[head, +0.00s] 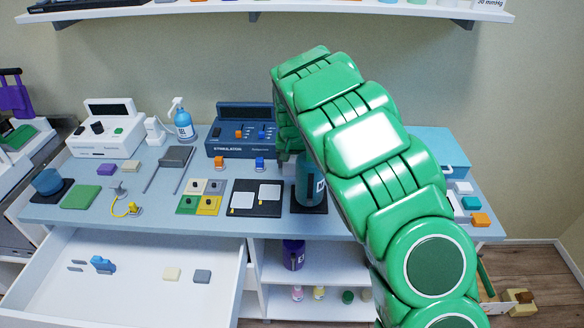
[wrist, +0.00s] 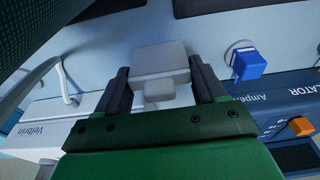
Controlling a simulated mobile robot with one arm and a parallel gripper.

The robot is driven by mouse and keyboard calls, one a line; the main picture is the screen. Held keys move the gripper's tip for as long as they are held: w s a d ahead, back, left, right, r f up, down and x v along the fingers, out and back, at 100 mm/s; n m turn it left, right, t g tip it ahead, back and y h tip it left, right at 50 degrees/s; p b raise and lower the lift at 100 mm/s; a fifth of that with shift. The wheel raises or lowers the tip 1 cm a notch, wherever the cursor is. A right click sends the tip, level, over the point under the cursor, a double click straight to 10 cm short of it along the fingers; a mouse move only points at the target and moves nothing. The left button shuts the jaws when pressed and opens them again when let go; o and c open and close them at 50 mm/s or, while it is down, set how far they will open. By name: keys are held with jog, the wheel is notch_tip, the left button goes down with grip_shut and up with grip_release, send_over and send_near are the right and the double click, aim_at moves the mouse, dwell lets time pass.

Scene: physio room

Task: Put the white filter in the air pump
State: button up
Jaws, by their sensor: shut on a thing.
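My gripper (wrist: 160,88) is shut on a pale block with a small tab, which looks like the white filter (wrist: 160,60). It holds the block between its dark fingers, over the blue tabletop. I cannot tell for sure which device is the air pump. A light blue box (head: 438,150) stands at the right end of the table, partly behind my arm. A white device marked Velbrin (wrist: 85,122) shows at the left of the wrist view.
The stimulator (head: 236,138) stands left of my arm, with an orange plug (head: 221,162) and a blue plug (head: 260,164) before it. A dark bottle (head: 305,185) stands close by my arm. An orange block (head: 480,220) lies at the right edge. An open drawer (head: 130,290) juts out below.

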jog(key=shift+c, duration=0.2)
notch_tip(320, 180, up, 8)
jog(key=shift+f, duration=0.2)
jog(key=shift+d+r, duration=0.7)
jog(key=shift+r, duration=0.25)
jog(key=s+d+f, duration=0.2)
jog(key=d, duration=1.4)
jog(key=shift+d+f, duration=0.2)
jog(key=shift+d, duration=0.15)
